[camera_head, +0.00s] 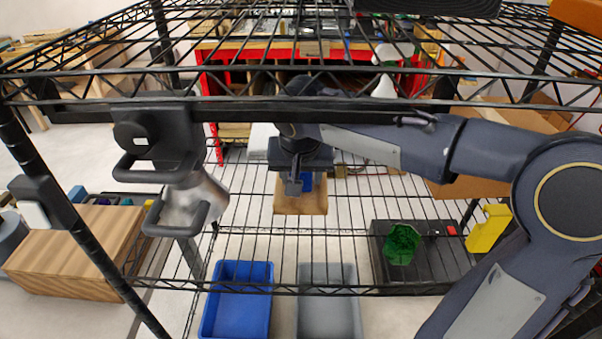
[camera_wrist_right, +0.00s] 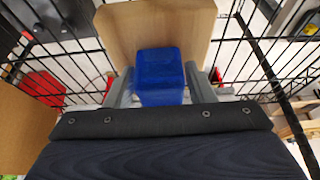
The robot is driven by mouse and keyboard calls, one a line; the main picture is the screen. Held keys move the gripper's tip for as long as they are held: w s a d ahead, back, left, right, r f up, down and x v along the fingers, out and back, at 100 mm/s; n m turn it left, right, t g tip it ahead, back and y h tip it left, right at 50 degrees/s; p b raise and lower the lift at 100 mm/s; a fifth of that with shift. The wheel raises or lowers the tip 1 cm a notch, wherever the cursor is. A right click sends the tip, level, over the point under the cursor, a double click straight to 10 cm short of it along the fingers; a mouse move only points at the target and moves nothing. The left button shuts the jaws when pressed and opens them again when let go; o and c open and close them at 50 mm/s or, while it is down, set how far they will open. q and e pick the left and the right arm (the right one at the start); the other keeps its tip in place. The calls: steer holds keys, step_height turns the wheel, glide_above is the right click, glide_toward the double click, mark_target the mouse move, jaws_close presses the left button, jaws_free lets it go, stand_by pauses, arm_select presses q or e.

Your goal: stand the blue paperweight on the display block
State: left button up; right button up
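The blue paperweight (camera_head: 307,182) is at the tan display block (camera_head: 300,203), on the wire shelf in the head view. In the right wrist view the paperweight (camera_wrist_right: 160,76) is upright in front of the tan face of the block (camera_wrist_right: 155,22). I cannot tell whether its base touches the block. My right gripper (camera_head: 298,186) reaches in from the right and partly covers the paperweight. In the wrist view the fingers of my right gripper (camera_wrist_right: 160,88) lie close along both sides of the paperweight. Whether they press on it is unclear. My left gripper is not in view.
A green faceted object (camera_head: 402,244) sits on a dark box (camera_head: 450,262) at right, near a yellow object (camera_head: 488,230). Blue (camera_head: 237,300) and grey bins (camera_head: 328,300) stand below.

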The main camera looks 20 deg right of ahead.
steer(key=shift+o, duration=1.2)
steer(key=shift+r, duration=0.45)
steer(key=v, duration=0.5)
steer(key=shift+s+a+f, duration=0.15)
steer(key=s+a+b, duration=0.3)
steer(key=s+a, duration=0.2)
steer(key=s, duration=0.5)
steer(key=shift+s, duration=0.25)
steer(key=shift+f, duration=0.15)
